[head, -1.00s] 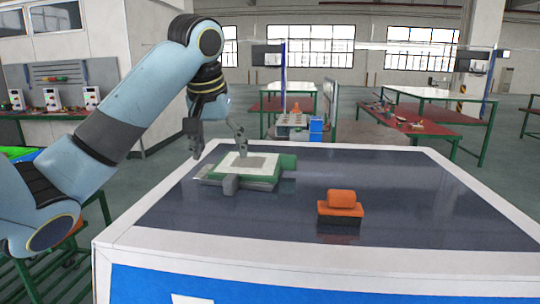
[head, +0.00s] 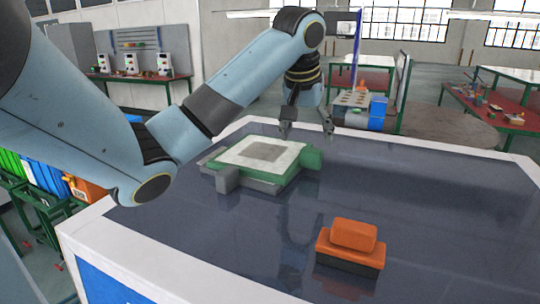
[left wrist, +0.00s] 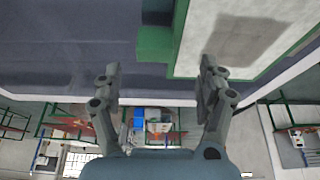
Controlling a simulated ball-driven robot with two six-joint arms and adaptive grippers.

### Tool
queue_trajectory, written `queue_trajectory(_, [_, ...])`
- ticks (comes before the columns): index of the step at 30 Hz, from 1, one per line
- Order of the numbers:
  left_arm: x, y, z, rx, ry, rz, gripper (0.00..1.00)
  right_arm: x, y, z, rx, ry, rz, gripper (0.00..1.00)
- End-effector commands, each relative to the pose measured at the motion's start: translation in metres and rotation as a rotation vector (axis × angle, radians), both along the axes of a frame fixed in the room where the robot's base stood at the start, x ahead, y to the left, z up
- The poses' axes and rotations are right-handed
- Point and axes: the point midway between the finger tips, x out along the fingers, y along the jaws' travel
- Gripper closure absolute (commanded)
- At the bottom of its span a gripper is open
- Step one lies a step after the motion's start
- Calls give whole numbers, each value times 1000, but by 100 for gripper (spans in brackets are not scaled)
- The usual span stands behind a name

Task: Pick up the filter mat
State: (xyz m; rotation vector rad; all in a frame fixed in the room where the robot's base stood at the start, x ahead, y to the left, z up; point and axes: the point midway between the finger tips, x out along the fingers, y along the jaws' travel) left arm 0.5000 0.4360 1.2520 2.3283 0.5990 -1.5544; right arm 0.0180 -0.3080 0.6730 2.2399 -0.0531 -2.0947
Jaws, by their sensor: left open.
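The filter mat (head: 241,153) is a flat white square with a grey patch in its middle. It lies on top of a green and grey housing (head: 311,160) on the dark tabletop. My left gripper (head: 306,133) is open and empty at the far right of the housing, fingers pointing down and apart. In the left wrist view the mat (left wrist: 201,28) shows at the upper right, bordered by the green frame. One finger of the left gripper (left wrist: 160,66) is near the mat's edge; whether it touches cannot be told. My right gripper is out of view.
An orange block (head: 354,235) on a dark base stands at the front right of the table. The table (head: 452,183) has a white rim, and its right side is clear. Behind it stand a blue box (head: 378,114) and red workbenches (head: 500,113).

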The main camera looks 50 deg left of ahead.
Motion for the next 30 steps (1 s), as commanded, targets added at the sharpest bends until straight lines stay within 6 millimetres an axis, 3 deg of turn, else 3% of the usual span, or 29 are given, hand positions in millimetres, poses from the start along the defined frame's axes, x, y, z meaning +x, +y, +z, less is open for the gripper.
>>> queue_trajectory(10, [19,2,-38,-2,2,1,25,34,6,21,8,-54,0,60])
queue_trajectory(15, [24,5,-51,1,2,-1,25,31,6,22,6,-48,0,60])
queue_trajectory(21, [24,5,-51,0,0,-1,26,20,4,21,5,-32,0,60])
queue_trajectory(30, [24,5,-51,0,0,-1,66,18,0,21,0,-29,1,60])
